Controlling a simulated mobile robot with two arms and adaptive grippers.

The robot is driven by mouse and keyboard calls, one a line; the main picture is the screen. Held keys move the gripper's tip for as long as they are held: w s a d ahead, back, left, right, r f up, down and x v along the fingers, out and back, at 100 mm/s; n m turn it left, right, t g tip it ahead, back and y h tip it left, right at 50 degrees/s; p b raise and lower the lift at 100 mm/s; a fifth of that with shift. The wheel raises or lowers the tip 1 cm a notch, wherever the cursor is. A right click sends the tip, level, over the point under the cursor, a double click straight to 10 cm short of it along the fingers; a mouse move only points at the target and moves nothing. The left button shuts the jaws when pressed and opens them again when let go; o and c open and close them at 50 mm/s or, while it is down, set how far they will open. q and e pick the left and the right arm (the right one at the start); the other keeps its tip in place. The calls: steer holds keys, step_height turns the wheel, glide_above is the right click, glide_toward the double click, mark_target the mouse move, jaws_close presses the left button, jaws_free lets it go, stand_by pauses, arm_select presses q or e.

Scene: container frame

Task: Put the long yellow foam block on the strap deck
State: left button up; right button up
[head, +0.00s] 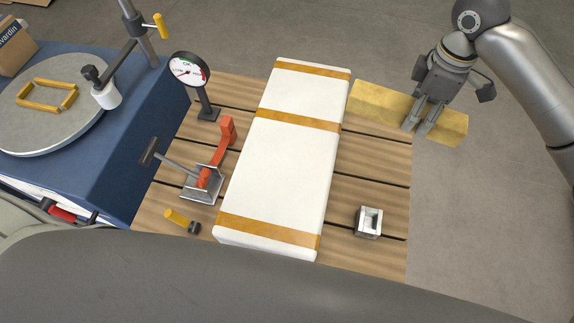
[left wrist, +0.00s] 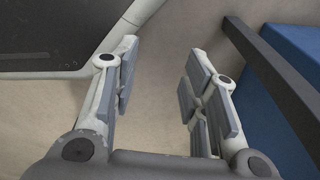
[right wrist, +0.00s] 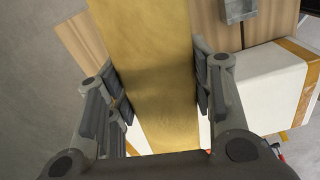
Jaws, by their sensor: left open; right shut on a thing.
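The long yellow foam block (head: 375,101) is in my right gripper (head: 417,117), whose fingers close across it right of its middle in the head view. In the right wrist view the block (right wrist: 157,60) runs lengthwise between the two fingers. It overlaps the far right edge of the slatted wooden deck (head: 372,205), which appears to be the strap deck; most of it is over the grey floor. I cannot tell its exact height. My left gripper (left wrist: 160,72) is open and empty in the left wrist view and is not seen in the head view.
A long white block with orange bands (head: 285,165) lies along the deck's middle. A red-handled clamp (head: 207,178), a dial gauge (head: 190,70) and a small yellow-handled item (head: 180,219) are left of it. A small metal block (head: 369,222) sits right. A blue cabinet (head: 125,140) stands left.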

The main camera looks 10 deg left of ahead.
arm_select(q)
steer(key=w+d+f+b, duration=0.1)
steer(key=w+f+b, duration=0.5)
steer(key=b, duration=0.6)
steer(key=shift+w+f+t, duration=0.15)
steer(key=shift+w+t, duration=0.15)
arm_select(e)
steer(key=w+a+f+n, duration=0.2)
steer(key=w+f+n, duration=0.9)
steer(key=n, duration=0.8)
steer(key=shift+a+f+n, duration=0.35)
steer(key=shift+f+n, duration=0.05)
steer(key=shift+f, duration=0.1)
glide_above(377, 137)
step_height(377, 137, down, 6)
steer(key=shift+r+b, duration=0.15)
steer(key=shift+b, duration=0.3)
steer(key=shift+f, duration=2.2)
arm_select(q)
steer(key=w+r, duration=0.3)
steer(key=shift+d+r, duration=0.25)
arm_select(e)
steer(key=shift+a, duration=0.1)
steer(key=o, duration=0.8)
steer(key=shift+f, duration=0.1)
arm_select(q)
steer(key=shift+f, duration=0.1)
arm_select(e)
steer(key=shift+o, duration=0.2)
